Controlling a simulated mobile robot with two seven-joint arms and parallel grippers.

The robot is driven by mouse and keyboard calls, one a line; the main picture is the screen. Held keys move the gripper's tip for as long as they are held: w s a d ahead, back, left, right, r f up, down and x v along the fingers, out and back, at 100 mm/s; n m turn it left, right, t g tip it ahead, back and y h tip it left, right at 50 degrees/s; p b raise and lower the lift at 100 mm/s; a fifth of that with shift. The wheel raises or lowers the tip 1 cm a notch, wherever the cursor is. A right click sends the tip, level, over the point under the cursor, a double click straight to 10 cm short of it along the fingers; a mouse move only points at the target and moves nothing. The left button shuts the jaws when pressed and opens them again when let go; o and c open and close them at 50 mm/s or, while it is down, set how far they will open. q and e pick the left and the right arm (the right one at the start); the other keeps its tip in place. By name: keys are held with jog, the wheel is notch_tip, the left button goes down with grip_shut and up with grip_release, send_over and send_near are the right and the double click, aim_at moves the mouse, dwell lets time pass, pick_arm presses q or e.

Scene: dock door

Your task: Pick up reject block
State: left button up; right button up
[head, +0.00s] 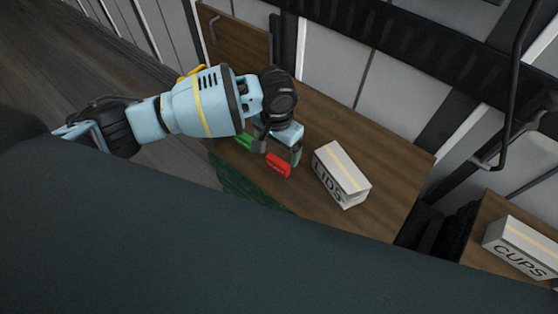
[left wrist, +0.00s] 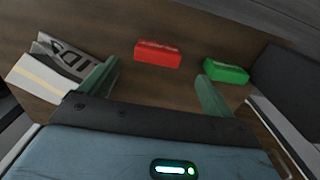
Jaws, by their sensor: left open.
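A red block (head: 278,165) with pale lettering too small to read lies on the brown wooden surface (head: 385,215) below my left gripper (head: 278,148). In the left wrist view the red block (left wrist: 158,53) is beyond the fingertips, between the two fingers in the picture. A green block (head: 243,141) lies to its left in the head view; in the left wrist view the green block (left wrist: 226,70) is past the right finger. My left gripper is open, its green fingers (left wrist: 158,85) apart and empty. My right gripper is not in view.
A white box marked LIDS (head: 342,174) stands just right of the red block; it also shows in the left wrist view (left wrist: 50,75). A box marked CUPS (head: 522,247) stands on a separate wooden surface at right. Bare wood lies behind the LIDS box.

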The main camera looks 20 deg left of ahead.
aim_at(278, 161)
pick_arm(q)
notch_tip(278, 161, down, 2)
jog(key=shift+f, duration=0.55)
notch_tip(278, 161, down, 4)
jog(key=shift+s+d+f+b, duration=0.1)
jog(key=shift+s+d+b, duration=0.05)
jog(key=shift+b, duration=0.25)
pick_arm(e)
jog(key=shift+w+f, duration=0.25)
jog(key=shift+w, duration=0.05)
pick_arm(q)
jog(key=c, duration=1.1)
jog(key=shift+o, duration=0.2)
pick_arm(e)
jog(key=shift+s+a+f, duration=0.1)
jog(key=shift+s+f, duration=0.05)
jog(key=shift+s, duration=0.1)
